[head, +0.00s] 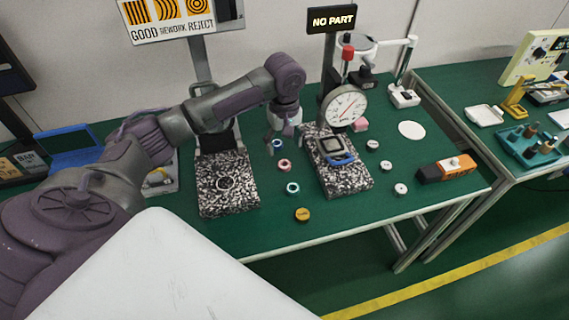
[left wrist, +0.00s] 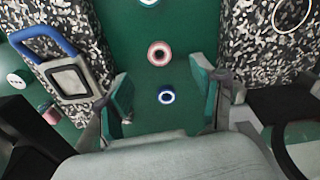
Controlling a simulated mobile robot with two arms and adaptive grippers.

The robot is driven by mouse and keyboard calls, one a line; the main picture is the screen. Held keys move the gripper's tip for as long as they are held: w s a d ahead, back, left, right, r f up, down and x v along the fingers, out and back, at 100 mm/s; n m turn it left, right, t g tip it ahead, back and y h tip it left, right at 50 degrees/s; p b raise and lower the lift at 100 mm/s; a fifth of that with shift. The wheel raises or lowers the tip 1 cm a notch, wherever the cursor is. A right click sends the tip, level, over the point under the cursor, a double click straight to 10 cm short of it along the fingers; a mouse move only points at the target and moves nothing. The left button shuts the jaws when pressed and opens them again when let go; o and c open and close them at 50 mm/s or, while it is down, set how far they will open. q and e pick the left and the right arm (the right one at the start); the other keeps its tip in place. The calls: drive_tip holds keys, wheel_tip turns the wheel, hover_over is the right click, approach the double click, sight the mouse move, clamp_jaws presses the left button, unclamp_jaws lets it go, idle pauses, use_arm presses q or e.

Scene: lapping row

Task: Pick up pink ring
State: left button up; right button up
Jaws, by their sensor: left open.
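The pink ring (head: 284,165) lies flat on the green table between two speckled blocks. It also shows in the left wrist view (left wrist: 159,53), above the gap between my fingers. A blue ring (head: 277,143) lies behind it, and in the left wrist view this ring (left wrist: 166,96) is between and below my fingertips. A teal ring (head: 292,188) lies nearer the front edge. My left gripper (head: 281,140) is open and empty above the table, close to the blue ring and behind the pink one. My right gripper is not in view.
A speckled block (head: 212,204) stands left of the rings. Another speckled block (head: 345,182) with a blue-framed device (head: 335,150) and a dial gauge (head: 343,105) stands right. A yellow-brown disc (head: 302,214) lies near the front edge. An orange-and-black device (head: 446,169) lies farther right.

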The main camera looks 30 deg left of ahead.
sight(284, 160)
use_arm(q)
drive_tip(key=shift+f, duration=1.15)
drive_tip(key=shift+w+f, duration=0.1)
drive_tip(key=shift+f, duration=0.15)
wheel_tip(284, 160, down, 4)
drive_tip(key=shift+w+a+f, duration=0.1)
drive_tip(key=shift+a+f, duration=0.05)
drive_tip(key=shift+f, duration=0.4)
drive_tip(key=shift+c, duration=1.4)
drive_tip(key=c, duration=0.8)
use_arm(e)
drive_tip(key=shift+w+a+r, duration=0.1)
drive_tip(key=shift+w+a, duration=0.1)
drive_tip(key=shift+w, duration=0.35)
use_arm(q)
drive_tip(key=shift+r, duration=0.15)
drive_tip(key=shift+c, duration=0.2)
